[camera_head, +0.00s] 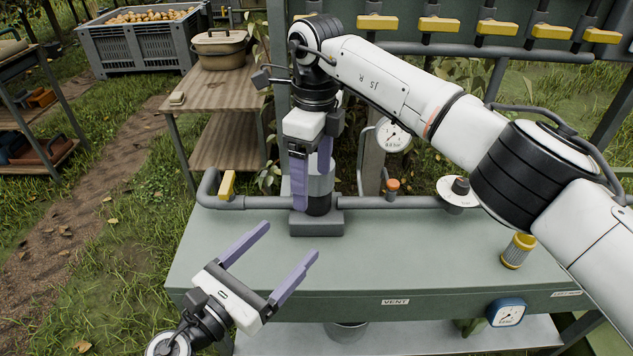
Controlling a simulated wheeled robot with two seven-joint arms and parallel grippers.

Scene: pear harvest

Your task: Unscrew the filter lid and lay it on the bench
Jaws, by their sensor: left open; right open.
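The filter housing (321,187), a grey cylinder with a dark lower band, stands upright on a dark block (316,224) at the bench's back edge. My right gripper (313,190) points down over it, open, with its purple fingers around or in front of the housing; I cannot tell whether they touch it. The gripper hides the housing's top, so I cannot make out the lid. My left gripper (287,241) is open and empty above the front left of the green bench (400,255), its fingers pointing up and right.
A grey pipe (395,203) runs along the back, with a yellow valve handle (227,184), an orange-capped fitting (393,187) and a black knob on a white disc (459,190). A gauge (392,135) hangs behind. The bench's middle is clear.

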